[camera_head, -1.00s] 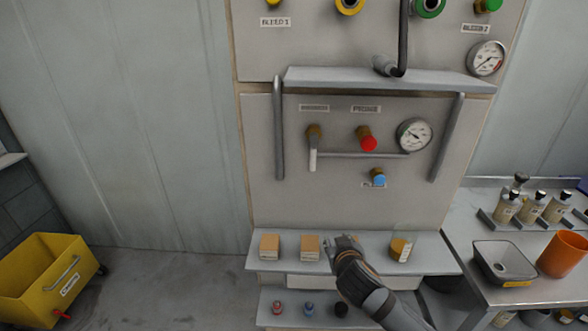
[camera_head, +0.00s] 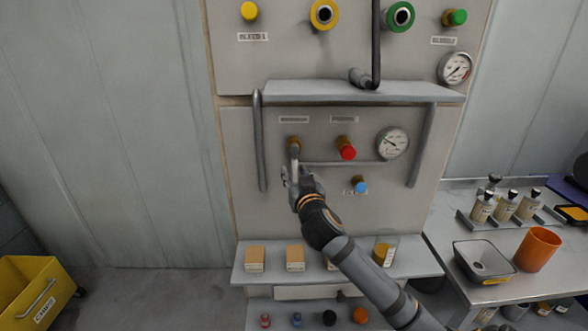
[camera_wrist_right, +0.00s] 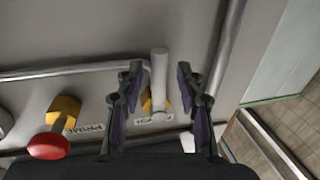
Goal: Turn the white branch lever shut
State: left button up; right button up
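The white branch lever (camera_head: 295,153) hangs straight down from its brass valve body (camera_head: 294,141) on the grey panel, partly hidden by my right gripper (camera_head: 292,175). In the right wrist view the lever (camera_wrist_right: 159,78) stands between the two dark, purple-padded fingers. The fingers are spread, with a visible gap on each side, so neither appears to touch the lever. My left gripper is not in view.
A red knob (camera_head: 347,153) on a brass valve, a gauge (camera_head: 393,144) and a blue knob (camera_head: 361,186) lie to the right. A shelf edge (camera_head: 365,97) juts out above. A lower shelf (camera_head: 410,262) holds boxes and a jar.

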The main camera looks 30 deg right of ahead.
jog(key=shift+x, duration=0.75)
grip_shut()
